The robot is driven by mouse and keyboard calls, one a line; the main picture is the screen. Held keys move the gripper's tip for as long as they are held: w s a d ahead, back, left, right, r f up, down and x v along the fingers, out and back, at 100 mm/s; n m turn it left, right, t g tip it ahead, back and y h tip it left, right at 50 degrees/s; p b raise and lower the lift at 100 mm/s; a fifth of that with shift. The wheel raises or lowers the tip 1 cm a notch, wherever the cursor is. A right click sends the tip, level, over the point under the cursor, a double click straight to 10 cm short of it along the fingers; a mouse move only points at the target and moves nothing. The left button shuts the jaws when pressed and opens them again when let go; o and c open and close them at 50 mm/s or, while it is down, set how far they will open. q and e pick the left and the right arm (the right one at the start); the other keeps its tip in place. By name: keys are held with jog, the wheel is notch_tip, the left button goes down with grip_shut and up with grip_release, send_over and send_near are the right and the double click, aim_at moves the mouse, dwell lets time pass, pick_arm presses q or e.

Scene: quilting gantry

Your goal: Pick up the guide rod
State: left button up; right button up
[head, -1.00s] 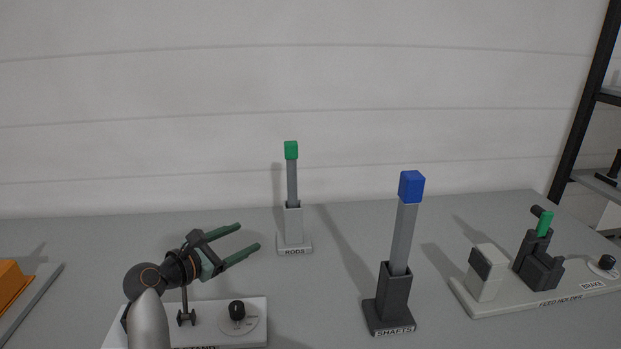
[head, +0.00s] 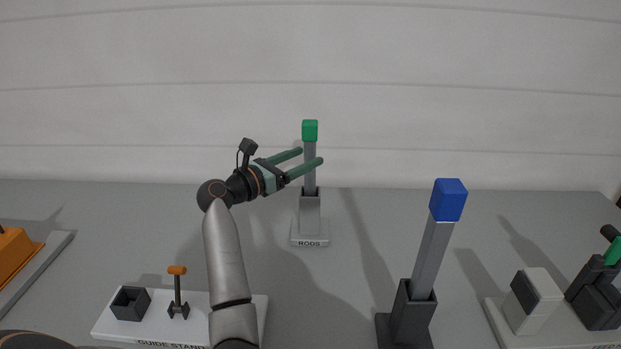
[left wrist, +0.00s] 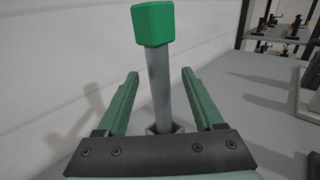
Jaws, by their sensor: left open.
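The guide rod is a grey rod with a green cap (head: 310,130), standing upright in the grey holder labelled RODS (head: 310,213). My left gripper (head: 312,157) is open, with its green fingers at the height of the rod's upper shaft, below the cap. In the left wrist view the rod's grey shaft (left wrist: 158,85) rises between the two spread fingers (left wrist: 160,85), with a gap on each side. The holder is mostly hidden there behind the gripper's palm. My right gripper is not in view.
A blue-capped shaft (head: 448,200) leans in the SHAFTS holder (head: 410,318) at right. The white guide stand (head: 118,328) lies in front, partly behind my arm. The feed holder (head: 506,325) is at far right, an orange block (head: 14,254) at far left.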

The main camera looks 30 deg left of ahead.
pick_arm(q)
jog(key=x, duration=0.5)
jog(key=shift+w+r, duration=0.2)
jog(key=shift+w, duration=0.2)
grip_shut()
dwell(1.1)
